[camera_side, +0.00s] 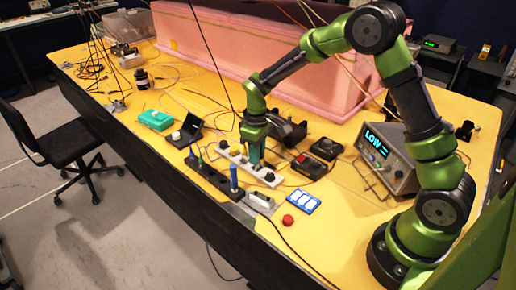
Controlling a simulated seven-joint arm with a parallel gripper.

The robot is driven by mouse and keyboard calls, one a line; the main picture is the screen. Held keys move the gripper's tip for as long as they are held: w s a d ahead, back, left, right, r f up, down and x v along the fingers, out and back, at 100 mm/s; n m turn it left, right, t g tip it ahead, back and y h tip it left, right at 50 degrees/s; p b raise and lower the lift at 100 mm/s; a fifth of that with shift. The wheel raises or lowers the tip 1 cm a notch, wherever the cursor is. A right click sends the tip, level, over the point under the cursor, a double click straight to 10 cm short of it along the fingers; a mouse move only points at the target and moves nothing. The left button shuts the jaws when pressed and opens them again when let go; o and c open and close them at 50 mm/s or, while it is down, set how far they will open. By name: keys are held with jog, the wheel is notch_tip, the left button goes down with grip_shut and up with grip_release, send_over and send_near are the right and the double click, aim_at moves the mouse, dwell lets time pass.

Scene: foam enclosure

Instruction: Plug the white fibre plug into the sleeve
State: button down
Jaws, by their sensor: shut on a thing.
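My gripper (256,160) points down over a white strip with dark fittings (236,157) near the front edge of the yellow table, left of my arm's base. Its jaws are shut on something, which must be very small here. The white fibre plug cannot be made out between the fingers at this size. I cannot tell which fitting, if any, is the sleeve, or whether the fingertips touch the strip.
A black strip with upright blue and green pieces (207,175) stands in front. A grey box (260,202), red button (288,220) and blue-white tray (304,204) lie to the right. An instrument reading LOW (388,158) stands further right. Pink foam (240,50) walls the back; loose cables cross the table.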

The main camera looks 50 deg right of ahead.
jog(key=c, duration=0.9)
grip_release()
jog(key=shift+c, duration=0.2)
notch_tip(320, 180, up, 17)
jog(key=s+a+r+m+t+y, duration=0.1)
jog(key=s+m+t, duration=0.2)
jog(key=s, duration=0.7)
jog(key=s+a+r+m+t+y, duration=0.1)
jog(key=s+m+t, duration=0.3)
jog(key=s, duration=0.7)
jog(key=shift+a+r, duration=0.5)
jog(key=shift+r, duration=0.2)
